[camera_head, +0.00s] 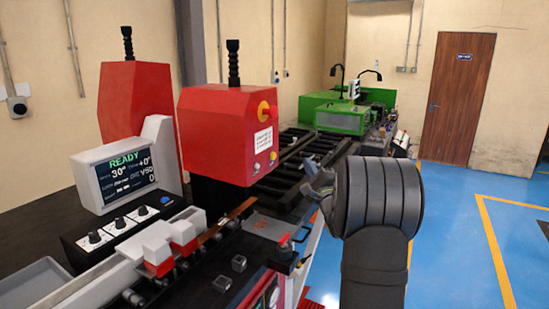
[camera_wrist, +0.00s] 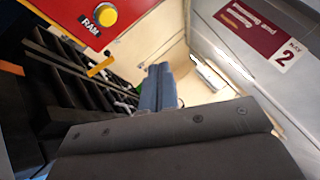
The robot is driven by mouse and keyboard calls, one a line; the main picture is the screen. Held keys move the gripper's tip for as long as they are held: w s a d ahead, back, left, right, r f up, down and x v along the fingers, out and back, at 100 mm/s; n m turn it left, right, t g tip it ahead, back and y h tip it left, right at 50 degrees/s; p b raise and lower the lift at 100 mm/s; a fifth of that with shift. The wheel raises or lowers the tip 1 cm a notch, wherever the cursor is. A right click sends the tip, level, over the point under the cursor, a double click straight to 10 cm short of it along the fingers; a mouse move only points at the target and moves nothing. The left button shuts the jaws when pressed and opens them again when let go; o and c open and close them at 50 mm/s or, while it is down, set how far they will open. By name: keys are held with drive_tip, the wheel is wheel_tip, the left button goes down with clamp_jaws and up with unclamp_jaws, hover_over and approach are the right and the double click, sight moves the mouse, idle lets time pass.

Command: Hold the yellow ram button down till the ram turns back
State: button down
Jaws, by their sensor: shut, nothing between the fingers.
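The yellow ram button (camera_wrist: 105,15) shows at the top left of the wrist view, on a red panel above a RAM label. In the head view a small yellow button (camera_head: 273,156) sits low on the front of the red press head (camera_head: 215,135). My gripper (camera_head: 313,190) is to the right of the press head and below the button's height, clear of it. Its shut fingers (camera_wrist: 160,82) show in the middle of the wrist view with nothing between them. They are not touching the button.
The display (camera_head: 125,170) reads READY and 30°. A copper-coloured bar (camera_head: 240,209) lies below the press head. Black rails (camera_head: 285,165) and a green machine (camera_head: 340,118) stand behind. Open blue floor (camera_head: 455,230) lies right.

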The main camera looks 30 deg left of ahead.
sight(273, 156)
drive_tip(key=a, duration=0.8)
drive_tip(key=shift+a, duration=0.4)
drive_tip(key=shift+a, duration=0.1)
idle(1.9)
drive_tip(key=shift+a, duration=0.3)
